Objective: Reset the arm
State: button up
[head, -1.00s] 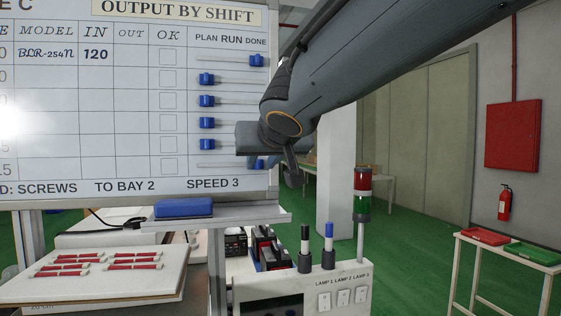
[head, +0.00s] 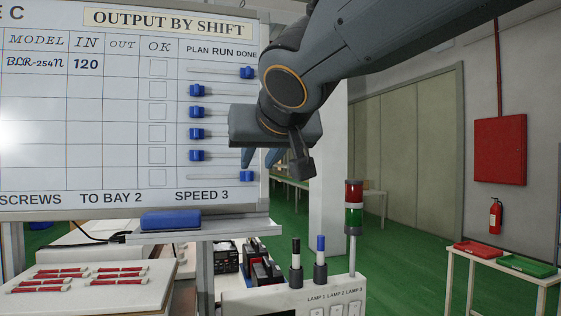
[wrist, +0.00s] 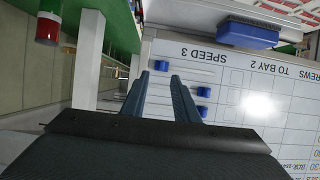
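My arm (head: 330,60) reaches in from the upper right of the head view. My gripper (head: 260,160) hangs in front of the right edge of the white output board (head: 120,174), near the lowest slider row. That view shows the board (wrist: 245,80) upside down beyond the fingers. I cannot tell the exact gap between fingers and board. The lowest blue slider knob (head: 246,176) is at the right end of its track; it also shows in the wrist view (wrist: 161,66).
A blue eraser (head: 171,221) lies on the ledge below the board. A lamp panel with a red-green signal tower (head: 353,207) and two markers (head: 320,257) stands below my gripper. Red-and-white parts (head: 62,273) lie at lower left. Open green floor (head: 400,250) is at right.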

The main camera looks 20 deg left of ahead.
jog(key=w+d+f+m+g+h, duration=0.2)
jog(key=w+d+f+h, duration=0.15)
jog(key=d+f, duration=0.95)
jog(key=w+d+f+m+g+h, duration=0.1)
jog(key=w+d+f+h, duration=0.3)
jog(key=d+f, duration=0.85)
jog(key=s+d+f+m+g, duration=0.1)
jog(key=s+d+f+g, duration=0.1)
jog(key=s+d+f, duration=0.2)
jog(key=s+d+f+m+g+b, duration=0.1)
jog(key=s+d+f, duration=0.3)
jog(key=d+f, duration=0.4)
jog(key=s+d+f+m+g, duration=0.2)
jog(key=s+d+f, duration=0.3)
jog(key=f, duration=0.5)
jog(key=shift+d+f+m+g+h+b, duration=0.25)
jog(key=shift+d+m+g+h+b, duration=0.1)
jog(key=shift+d+g, duration=0.3)
jog(key=shift+s+d, duration=0.1)
